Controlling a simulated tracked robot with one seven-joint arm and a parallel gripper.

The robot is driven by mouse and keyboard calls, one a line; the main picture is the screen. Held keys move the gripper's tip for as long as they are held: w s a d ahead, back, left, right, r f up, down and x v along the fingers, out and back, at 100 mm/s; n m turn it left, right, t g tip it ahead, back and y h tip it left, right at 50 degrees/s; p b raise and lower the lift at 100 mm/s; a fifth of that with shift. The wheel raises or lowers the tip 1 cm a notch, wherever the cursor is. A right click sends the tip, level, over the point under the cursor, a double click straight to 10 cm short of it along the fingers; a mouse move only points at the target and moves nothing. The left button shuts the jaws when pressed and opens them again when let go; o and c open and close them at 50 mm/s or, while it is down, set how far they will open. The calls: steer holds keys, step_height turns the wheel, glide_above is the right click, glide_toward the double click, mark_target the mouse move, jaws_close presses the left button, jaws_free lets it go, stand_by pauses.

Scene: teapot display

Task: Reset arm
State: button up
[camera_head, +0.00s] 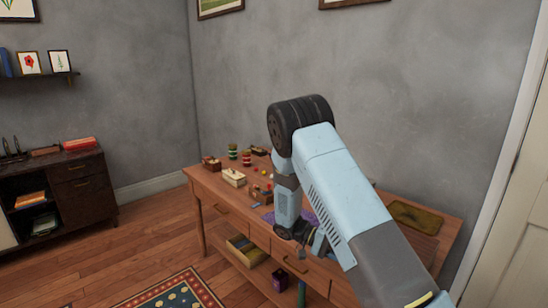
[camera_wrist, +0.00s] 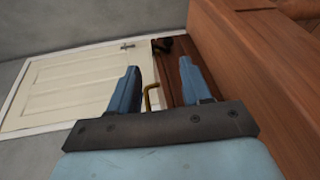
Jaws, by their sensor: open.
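My arm reaches across the wooden table (camera_head: 205,185) in the head view, bent at a dark elbow joint, with its lower part hanging down near the table's front edge. My gripper (camera_wrist: 160,84) shows in the wrist view with its two blue fingers spread apart. It is open and I see nothing held between the fingers. In the head view the gripper end is small and partly hidden by my own arm, so its exact gap to the table is unclear.
Small boxes, including a cream box (camera_head: 233,177), and a striped jar (camera_head: 233,152) stand on the table's left half. An olive mat (camera_head: 412,215) lies at its right. A dark cabinet (camera_head: 80,200) stands left; a pale door (camera_wrist: 75,85) shows beyond the fingers. Floor between is open.

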steer(key=s+d+r+n+t+y, duration=0.1)
steer(key=s+r+t+y, duration=0.45)
steer(key=r, duration=0.75)
steer(key=s+d+r+n+t+y, duration=0.1)
steer(key=s+r+n+t+y, duration=0.1)
steer(key=s+r+y, duration=0.65)
steer(key=s+a+r+n+t, duration=0.1)
steer(key=s+r+n+t, duration=0.1)
steer(key=s+r+t, duration=0.4)
steer(key=shift+s+a+r, duration=0.3)
steer(key=shift+s+r, duration=1.95)
steer(key=shift+r, duration=0.2)
